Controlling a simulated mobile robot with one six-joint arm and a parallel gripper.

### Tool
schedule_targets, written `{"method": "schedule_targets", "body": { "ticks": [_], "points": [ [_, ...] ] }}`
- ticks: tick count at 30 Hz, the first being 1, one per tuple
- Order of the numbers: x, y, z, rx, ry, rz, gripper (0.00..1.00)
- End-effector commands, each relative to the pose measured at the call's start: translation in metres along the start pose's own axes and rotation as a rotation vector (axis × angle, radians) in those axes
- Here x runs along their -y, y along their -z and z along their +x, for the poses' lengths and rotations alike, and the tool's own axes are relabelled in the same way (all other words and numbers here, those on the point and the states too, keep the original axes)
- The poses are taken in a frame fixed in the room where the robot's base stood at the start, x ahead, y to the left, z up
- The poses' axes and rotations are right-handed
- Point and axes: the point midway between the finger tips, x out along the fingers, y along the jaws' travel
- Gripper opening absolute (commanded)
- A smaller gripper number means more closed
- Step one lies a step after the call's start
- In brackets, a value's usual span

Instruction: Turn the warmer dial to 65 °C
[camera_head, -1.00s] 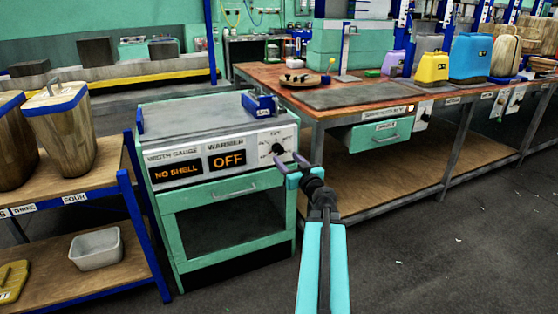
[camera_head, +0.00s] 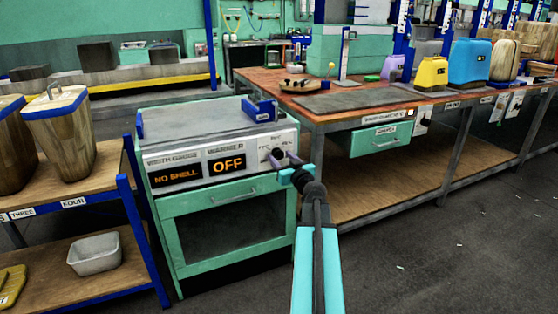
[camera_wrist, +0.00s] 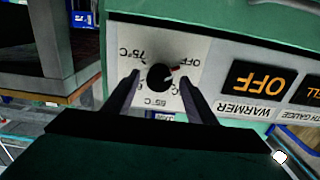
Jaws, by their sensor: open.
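The warmer (camera_head: 215,200) is a green cabinet with a white control panel and an orange display (camera_head: 227,165) reading OFF. Its black round dial (camera_wrist: 160,77) is at the panel's end, also seen in the head view (camera_head: 278,153). In the wrist view, upside down, the dial's red-tipped pointer faces the OFF mark; 75°C and 65°C labels stand around it. My gripper (camera_wrist: 160,84) is open, with one dark finger on each side of the dial. Gaps show between fingers and knob; I cannot tell the depth between them.
A second display (camera_head: 178,175) reads NO SHELL. A blue-framed shelf (camera_head: 128,195) with wooden containers and a grey bin (camera_head: 95,252) stands at the left. A workbench (camera_head: 350,85) with a green drawer is at the right.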

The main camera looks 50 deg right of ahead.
Motion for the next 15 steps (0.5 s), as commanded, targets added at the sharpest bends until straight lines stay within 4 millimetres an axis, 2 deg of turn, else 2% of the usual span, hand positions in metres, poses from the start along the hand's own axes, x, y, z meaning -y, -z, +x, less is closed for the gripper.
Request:
{"method": "schedule_targets", "body": {
  "ticks": [2,3,10,11,12,15],
  "points": [
    [0.0,0.0,0.0,0.0,0.0,0.0,0.51],
    [0.0,0.0,0.0,0.0,0.0,0.0,0.48],
    [0.0,0.0,0.0,0.0,0.001,0.0,0.1],
    [0.026,0.0,-0.016,0.0,0.006,0.0,0.1],
    [0.013,0.0,-0.005,0.0,0.004,0.0,0.1],
    [0.008,0.0,-0.001,0.0,0.01,0.003,0.1]
  ]
}}
